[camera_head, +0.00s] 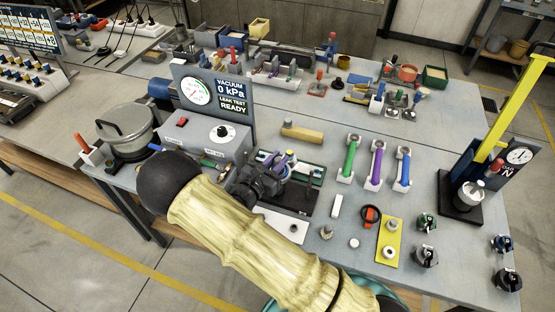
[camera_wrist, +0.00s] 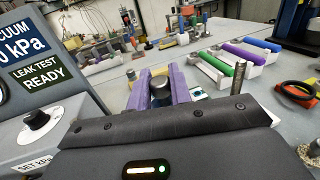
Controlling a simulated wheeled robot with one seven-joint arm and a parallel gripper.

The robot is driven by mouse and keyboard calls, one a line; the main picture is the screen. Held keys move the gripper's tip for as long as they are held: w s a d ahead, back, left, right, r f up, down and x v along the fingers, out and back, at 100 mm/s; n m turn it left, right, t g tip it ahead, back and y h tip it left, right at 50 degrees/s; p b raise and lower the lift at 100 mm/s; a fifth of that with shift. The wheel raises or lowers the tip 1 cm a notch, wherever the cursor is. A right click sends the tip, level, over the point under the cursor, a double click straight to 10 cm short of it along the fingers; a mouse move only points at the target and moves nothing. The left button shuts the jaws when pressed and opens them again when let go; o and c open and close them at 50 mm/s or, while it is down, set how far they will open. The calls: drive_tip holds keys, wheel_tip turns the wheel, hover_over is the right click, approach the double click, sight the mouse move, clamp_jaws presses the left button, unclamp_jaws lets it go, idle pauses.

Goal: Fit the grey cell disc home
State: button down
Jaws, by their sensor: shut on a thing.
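My gripper (camera_head: 277,163) is over the bench, just right of the vacuum control box. In the wrist view its purple fingers (camera_wrist: 160,97) are shut on a round grey metal piece (camera_wrist: 160,87), which I take to be the grey cell disc. Only its knob-like top shows; its lower part is hidden by the fingers and gripper body. A dark fixture (camera_head: 293,197) with a green strip behind it lies under and beside the gripper. My arm and gripper hide part of it, and I cannot tell whether the disc touches it.
The vacuum control box (camera_head: 205,135), with gauge panel, stands close left of the gripper. Green, purple and blue handles (camera_head: 376,164) lie to the right. A yellow plate (camera_head: 388,243) and small parts lie front right. A yellow-armed press (camera_head: 470,190) stands at far right.

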drive_tip(key=shift+f+b, duration=0.45)
drive_tip(key=shift+f, duration=0.25)
drive_tip(key=c, duration=1.2)
unclamp_jaws()
drive_tip(key=b+v, duration=0.4)
drive_tip(key=v, duration=1.3)
drive_tip(key=shift+s+a+r, duration=0.1)
drive_tip(key=shift+s, duration=0.1)
